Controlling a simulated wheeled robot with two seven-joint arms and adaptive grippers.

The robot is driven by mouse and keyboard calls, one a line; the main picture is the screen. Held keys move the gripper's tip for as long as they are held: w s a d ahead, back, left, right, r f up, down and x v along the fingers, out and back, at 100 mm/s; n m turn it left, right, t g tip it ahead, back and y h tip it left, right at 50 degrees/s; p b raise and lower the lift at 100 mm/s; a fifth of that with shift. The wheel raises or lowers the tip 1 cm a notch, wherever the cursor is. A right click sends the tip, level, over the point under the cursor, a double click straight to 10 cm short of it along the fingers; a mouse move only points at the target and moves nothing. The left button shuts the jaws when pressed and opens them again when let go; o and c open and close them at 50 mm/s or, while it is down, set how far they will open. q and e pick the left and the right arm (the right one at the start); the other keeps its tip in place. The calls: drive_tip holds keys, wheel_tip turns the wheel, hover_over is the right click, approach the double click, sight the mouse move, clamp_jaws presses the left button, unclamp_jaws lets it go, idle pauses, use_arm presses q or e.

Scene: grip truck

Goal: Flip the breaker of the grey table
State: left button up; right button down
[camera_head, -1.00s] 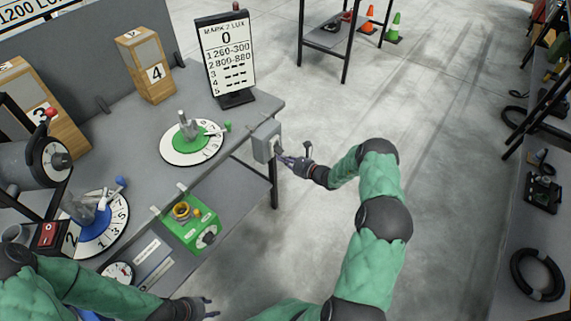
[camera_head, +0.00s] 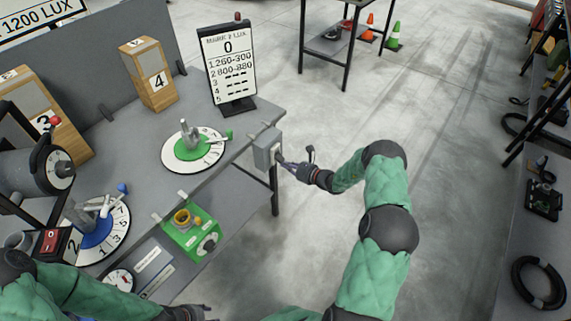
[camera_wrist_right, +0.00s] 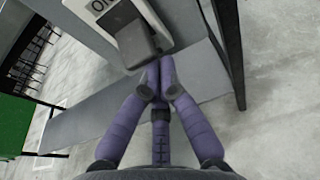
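The grey table (camera_head: 127,146) fills the left of the head view. The grey breaker box (camera_head: 266,150) is fixed at its right edge. My right gripper (camera_head: 283,161) is at the breaker's right face. In the right wrist view, the breaker's pale plate (camera_wrist_right: 87,10) carries dark markings, and a grey switch lever (camera_wrist_right: 139,36) sticks out of it. There my right gripper (camera_wrist_right: 156,80) has its purple fingertips together just below the lever. I cannot tell whether they touch it. My left gripper (camera_head: 200,312) is at the bottom edge, partly cut off.
Shelves stand at the right. The floor (camera_head: 440,130) between is clear.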

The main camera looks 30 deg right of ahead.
drive_tip(key=r+g+h+p, duration=0.1)
drive_tip(key=g+p, duration=0.1)
drive_tip(key=p, duration=0.1)
drive_tip(key=r+g+h+p, duration=0.1)
drive_tip(key=r+g+p, duration=0.1)
drive_tip(key=p, duration=0.2)
drive_tip(key=s+r+g+p, duration=0.1)
drive_tip(key=r+g+p, duration=0.1)
drive_tip(key=p, duration=0.2)
drive_tip(key=shift+d+h, duration=0.15)
drive_tip(key=shift+h, duration=0.25)
drive_tip(key=shift+w+d+r, duration=0.15)
drive_tip(key=shift+w+r, duration=0.2)
drive_tip(key=shift+r, duration=0.15)
idle(0.3)
drive_tip(key=shift+r, duration=0.1)
approach(282, 156)
drive_tip(key=s, duration=0.3)
drive_tip(key=shift+d+r, duration=0.25)
drive_tip(key=shift+r, duration=0.2)
idle(0.7)
